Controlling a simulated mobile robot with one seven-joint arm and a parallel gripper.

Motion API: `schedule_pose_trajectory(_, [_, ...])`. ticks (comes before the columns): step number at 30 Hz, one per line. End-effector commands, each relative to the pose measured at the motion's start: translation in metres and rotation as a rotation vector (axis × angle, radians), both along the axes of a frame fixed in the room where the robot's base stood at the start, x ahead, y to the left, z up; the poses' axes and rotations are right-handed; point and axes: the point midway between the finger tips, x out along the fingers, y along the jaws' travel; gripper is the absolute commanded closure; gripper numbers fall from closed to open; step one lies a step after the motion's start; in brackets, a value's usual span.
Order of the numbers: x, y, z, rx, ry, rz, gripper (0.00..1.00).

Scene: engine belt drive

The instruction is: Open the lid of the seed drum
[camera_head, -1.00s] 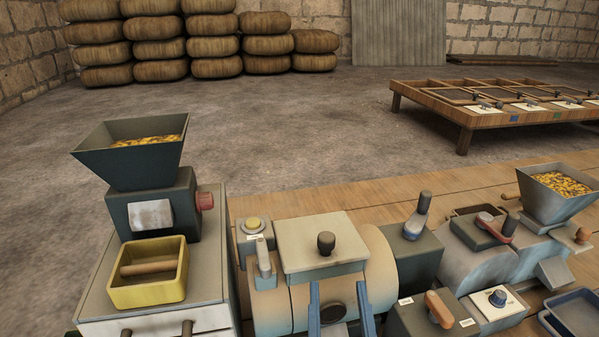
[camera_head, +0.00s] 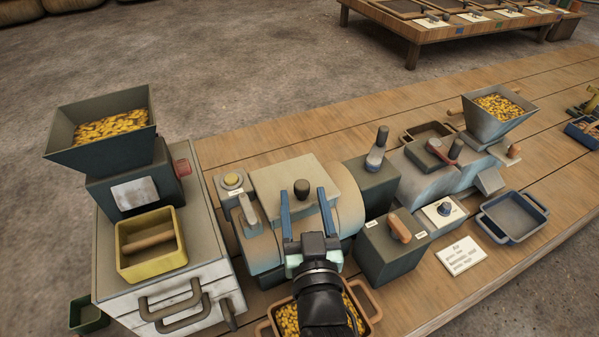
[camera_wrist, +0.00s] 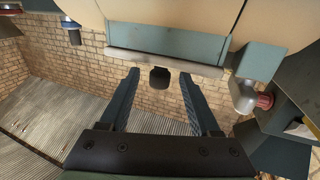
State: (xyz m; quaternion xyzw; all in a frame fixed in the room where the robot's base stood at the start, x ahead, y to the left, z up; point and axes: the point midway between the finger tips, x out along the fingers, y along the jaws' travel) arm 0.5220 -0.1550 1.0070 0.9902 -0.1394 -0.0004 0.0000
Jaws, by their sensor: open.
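The seed drum (camera_head: 349,200) is a beige and blue-green rounded body with a flat beige lid (camera_head: 278,180) on top. The lid lies closed and has a dark knob (camera_head: 302,189). My gripper (camera_head: 303,199) is open, its two blue fingers reaching over the lid's near part, one on each side of the knob in the picture. I cannot tell whether the fingers touch anything.
A grain-filled tray (camera_head: 375,305) sits below my wrist. Left stand a dark hopper (camera_head: 70,155) and a yellow box (camera_head: 126,265). A grey lever (camera_head: 249,215) is close left of the lid; a block with an orange handle (camera_head: 375,245) is on the right.

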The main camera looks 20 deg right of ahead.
Motion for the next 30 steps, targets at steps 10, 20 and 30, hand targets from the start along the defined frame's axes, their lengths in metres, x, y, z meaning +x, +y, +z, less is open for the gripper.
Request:
schedule_pose_trajectory(10, [0.048, -0.014, 0.002, -0.001, -0.002, 0.000, 0.37])
schedule_pose_trajectory(20, [0.056, -0.016, 0.000, 0.000, -0.001, 0.000, 0.37])
schedule_pose_trajectory(30, [0.056, -0.016, 0.000, 0.000, -0.001, 0.000, 0.78])
